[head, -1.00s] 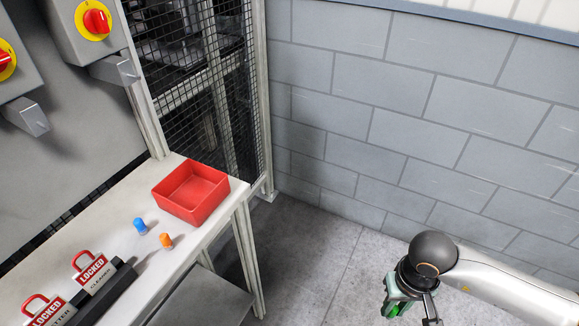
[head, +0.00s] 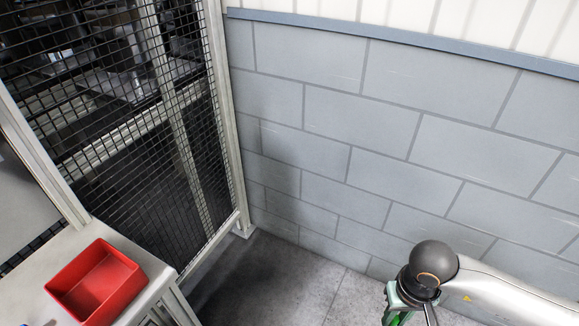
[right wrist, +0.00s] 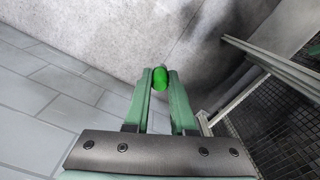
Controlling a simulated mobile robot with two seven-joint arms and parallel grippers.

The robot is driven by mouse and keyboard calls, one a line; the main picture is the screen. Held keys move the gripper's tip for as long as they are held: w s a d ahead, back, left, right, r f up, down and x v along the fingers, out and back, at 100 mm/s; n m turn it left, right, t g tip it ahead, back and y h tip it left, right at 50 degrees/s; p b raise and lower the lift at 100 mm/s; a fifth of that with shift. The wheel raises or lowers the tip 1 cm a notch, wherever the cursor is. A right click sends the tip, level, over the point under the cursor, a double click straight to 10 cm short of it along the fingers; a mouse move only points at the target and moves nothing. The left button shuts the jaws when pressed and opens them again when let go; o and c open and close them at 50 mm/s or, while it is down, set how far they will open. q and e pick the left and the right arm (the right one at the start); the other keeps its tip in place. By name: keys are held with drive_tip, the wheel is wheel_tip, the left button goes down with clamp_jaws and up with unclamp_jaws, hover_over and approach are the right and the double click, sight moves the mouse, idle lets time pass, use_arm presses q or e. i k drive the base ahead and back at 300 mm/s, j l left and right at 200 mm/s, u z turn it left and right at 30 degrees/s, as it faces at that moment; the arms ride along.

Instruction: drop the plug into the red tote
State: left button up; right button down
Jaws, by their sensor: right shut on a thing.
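The red tote (head: 122,302) sits on the end of the pale table at the lower left of the head view. What I see of its inside looks empty. My right gripper (head: 398,317) is at the bottom right of the head view, over the floor and well to the right of the tote, with its tips cut off by the frame edge. In the right wrist view my right gripper (right wrist: 159,80) is shut on a bright green plug (right wrist: 159,77), held between its fingertips. My left gripper is not in view.
The pale table (head: 42,255) runs out of the picture at lower left. A mesh fence (head: 190,130) stands behind it, and a grey block wall (head: 330,150) is ahead. The grey floor (head: 265,290) between table and right arm is clear.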

sight(98, 284)
drive_tip(key=i+l, duration=0.65)
drive_tip(key=i+l+u, duration=0.1)
drive_tip(key=u, duration=0.35)
drive_tip(key=i+l+u, duration=0.25)
drive_tip(key=u, duration=2.55)
